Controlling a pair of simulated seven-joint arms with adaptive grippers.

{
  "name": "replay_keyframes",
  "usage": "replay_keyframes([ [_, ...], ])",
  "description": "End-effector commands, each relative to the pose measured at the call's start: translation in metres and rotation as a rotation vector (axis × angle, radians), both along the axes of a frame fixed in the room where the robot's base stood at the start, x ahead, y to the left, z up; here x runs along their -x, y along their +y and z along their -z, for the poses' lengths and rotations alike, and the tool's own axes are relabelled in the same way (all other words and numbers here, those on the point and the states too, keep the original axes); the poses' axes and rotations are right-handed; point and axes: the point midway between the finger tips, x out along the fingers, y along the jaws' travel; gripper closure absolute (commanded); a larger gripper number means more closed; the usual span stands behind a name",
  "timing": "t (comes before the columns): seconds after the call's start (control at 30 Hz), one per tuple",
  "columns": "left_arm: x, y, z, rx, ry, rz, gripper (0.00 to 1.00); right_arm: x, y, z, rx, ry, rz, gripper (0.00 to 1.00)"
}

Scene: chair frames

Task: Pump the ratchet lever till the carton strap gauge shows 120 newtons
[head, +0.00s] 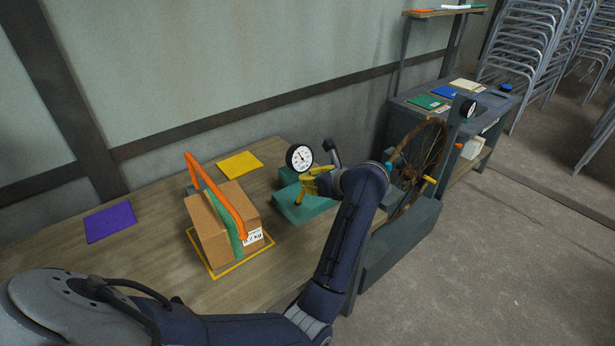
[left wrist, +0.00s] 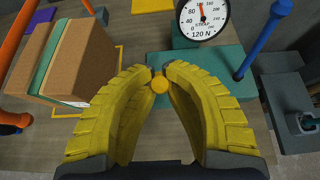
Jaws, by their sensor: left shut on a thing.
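My left gripper (head: 304,187) has yellow fingers and is shut on the lever's orange round knob (left wrist: 160,85), above the teal ratchet base (head: 299,211). Most of the lever below the knob is hidden in the wrist view. The round white strap gauge (head: 299,158) stands behind the gripper; it also shows in the left wrist view (left wrist: 210,17), cut at the top. Its red needle points nearly straight up, and "120 N" is printed low on the dial. The brown carton (head: 210,229) with a green strap (head: 221,209) stands left of the ratchet. My right gripper is out of view.
Yellow (head: 240,165) and purple (head: 110,222) sheets lie on the table. A spoked wheel stand (head: 418,170) is at the right. A blue-topped post (left wrist: 262,42) rises close right of the fingers.

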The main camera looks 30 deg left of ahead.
Motion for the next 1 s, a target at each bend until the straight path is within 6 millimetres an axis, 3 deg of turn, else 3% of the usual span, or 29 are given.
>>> replay_keyframes([
  [0.27, -0.002, 0.004, -0.001, 0.0, -0.001, -0.001, 1.0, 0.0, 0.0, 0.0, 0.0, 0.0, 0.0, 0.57],
  [0.8, -0.019, 0.05, -0.01, 0.003, 0.001, -0.001, 1.0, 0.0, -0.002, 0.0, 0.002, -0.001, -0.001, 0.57],
  [1.0, -0.022, 0.056, -0.012, 0.001, 0.0, -0.001, 1.0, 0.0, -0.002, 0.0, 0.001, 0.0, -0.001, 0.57],
])
